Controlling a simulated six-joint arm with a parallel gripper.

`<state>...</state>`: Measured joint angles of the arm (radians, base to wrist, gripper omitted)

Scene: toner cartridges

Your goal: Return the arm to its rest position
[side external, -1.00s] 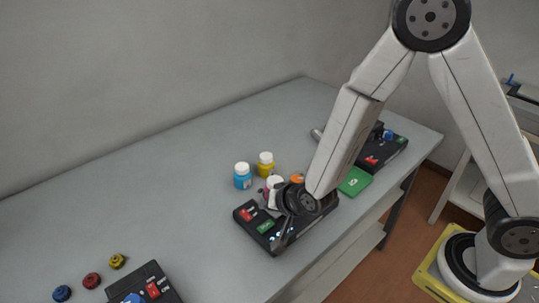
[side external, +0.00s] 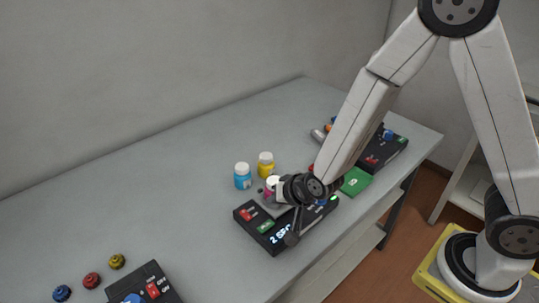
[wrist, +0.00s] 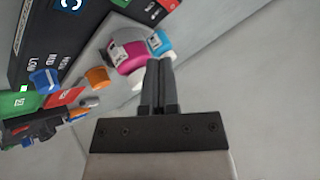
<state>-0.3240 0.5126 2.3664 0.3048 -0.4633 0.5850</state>
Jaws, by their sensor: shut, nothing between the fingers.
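My gripper (side external: 291,238) hangs fingers-down in the side view, over the front of the middle black device (side external: 270,228). In the wrist view its two fingers (wrist: 158,72) are together with nothing between them. My arm is bent, reaching in from the right. The black device has a red and a green button and a lit display, partly hidden by my wrist.
A cyan bottle (side external: 243,177) and a yellow bottle (side external: 266,166) stand behind the device. A green box (side external: 355,181) and another black device (side external: 390,148) are at right. Small blue, red and yellow parts and a third device (side external: 152,276) sit front left. The table's left middle is clear.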

